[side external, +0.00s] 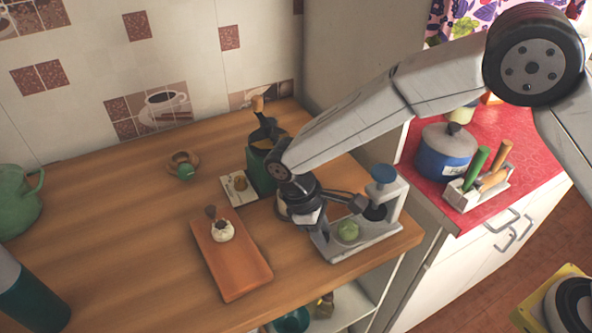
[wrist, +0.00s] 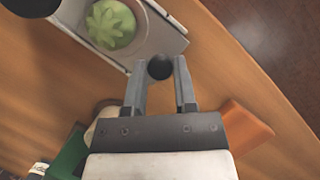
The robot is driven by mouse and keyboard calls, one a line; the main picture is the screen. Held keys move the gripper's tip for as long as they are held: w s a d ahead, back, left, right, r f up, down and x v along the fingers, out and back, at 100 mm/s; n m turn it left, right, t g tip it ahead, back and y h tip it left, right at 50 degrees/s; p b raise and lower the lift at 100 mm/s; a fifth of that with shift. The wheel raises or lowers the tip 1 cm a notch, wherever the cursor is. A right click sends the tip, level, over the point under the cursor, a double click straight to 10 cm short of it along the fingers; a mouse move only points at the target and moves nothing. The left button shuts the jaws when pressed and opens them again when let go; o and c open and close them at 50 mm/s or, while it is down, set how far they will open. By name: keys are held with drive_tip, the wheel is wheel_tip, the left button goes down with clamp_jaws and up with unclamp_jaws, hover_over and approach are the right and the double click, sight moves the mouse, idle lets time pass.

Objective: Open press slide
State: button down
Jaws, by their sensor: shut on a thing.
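The press (side external: 372,238) is a pale grey metal frame with a blue-topped plunger (side external: 384,173), standing near the counter's right end. A green fluted piece (side external: 348,231) sits on its grey slide; in the wrist view the piece (wrist: 111,24) and slide (wrist: 163,38) show at the top. My gripper (side external: 352,202) is at the press's left side. In the wrist view its fingers are shut on a small black knob (wrist: 160,67) beside the slide's end. The knob's join to the slide is not clear.
An orange tray (side external: 250,277) with a small white and dark item (side external: 222,230) lies left of the press. A green container (side external: 261,165) stands behind my gripper. The counter's right edge is close; a red counter with a blue pot (side external: 447,152) lies beyond.

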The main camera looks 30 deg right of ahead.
drive_tip(key=shift+w+a+r, duration=0.1)
drive_tip(key=shift+a, duration=1.15)
drive_tip(key=shift+c, duration=2.1)
unclamp_jaws()
drive_tip(key=v, duration=0.7)
drive_tip(key=shift+r, duration=0.35)
